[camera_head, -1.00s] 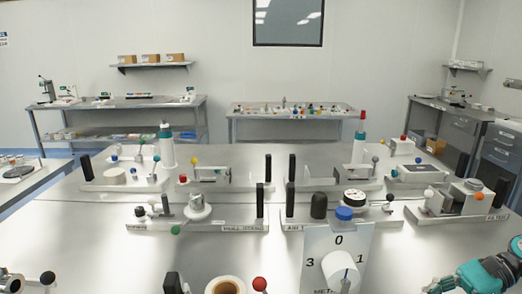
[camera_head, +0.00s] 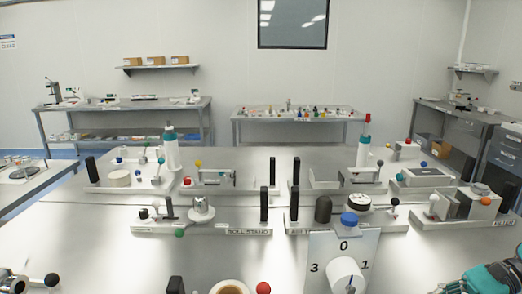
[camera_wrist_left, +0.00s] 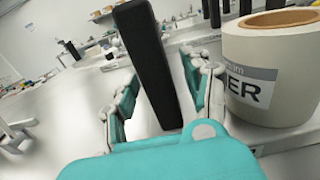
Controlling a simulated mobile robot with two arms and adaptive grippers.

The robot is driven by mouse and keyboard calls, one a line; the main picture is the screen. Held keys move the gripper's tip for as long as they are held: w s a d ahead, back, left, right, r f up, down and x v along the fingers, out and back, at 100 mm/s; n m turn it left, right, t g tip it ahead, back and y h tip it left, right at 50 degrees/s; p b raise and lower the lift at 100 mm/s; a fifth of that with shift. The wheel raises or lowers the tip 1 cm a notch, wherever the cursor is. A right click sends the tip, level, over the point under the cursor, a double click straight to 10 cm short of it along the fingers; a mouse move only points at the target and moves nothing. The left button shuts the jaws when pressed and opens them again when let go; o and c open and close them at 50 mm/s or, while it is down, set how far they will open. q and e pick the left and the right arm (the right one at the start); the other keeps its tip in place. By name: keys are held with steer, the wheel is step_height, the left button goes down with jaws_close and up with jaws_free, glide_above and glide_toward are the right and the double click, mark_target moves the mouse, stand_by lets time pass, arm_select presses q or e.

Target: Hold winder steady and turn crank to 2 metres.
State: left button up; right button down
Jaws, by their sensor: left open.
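The winder is at the bottom edge of the head view, partly cut off. Its paper roll (camera_head: 230,288) shows only its top, beside a black post (camera_head: 175,286) and a red ball knob (camera_head: 263,288). A dial plate (camera_head: 318,247) marked 0, 1 and 3 stands upright to the right, with a white cylinder (camera_head: 343,270) in front. In the left wrist view, my left gripper (camera_wrist_left: 160,95) is open, with the black post (camera_wrist_left: 150,60) between its fingers, beside the labelled roll (camera_wrist_left: 270,75). My right gripper (camera_head: 442,286) is at the lower right, cut off; its opening is unclear.
A roll stand fixture (camera_head: 200,228) and other fixtures with black posts and coloured knobs fill the bench behind the winder. A blue-capped part (camera_head: 349,219) shows just above the dial plate.

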arm_select(q)
steer(key=s, duration=1)
steer(key=shift+s+d, duration=0.2)
steer(key=shift+s, duration=0.2)
steer(key=shift+r, duration=0.1)
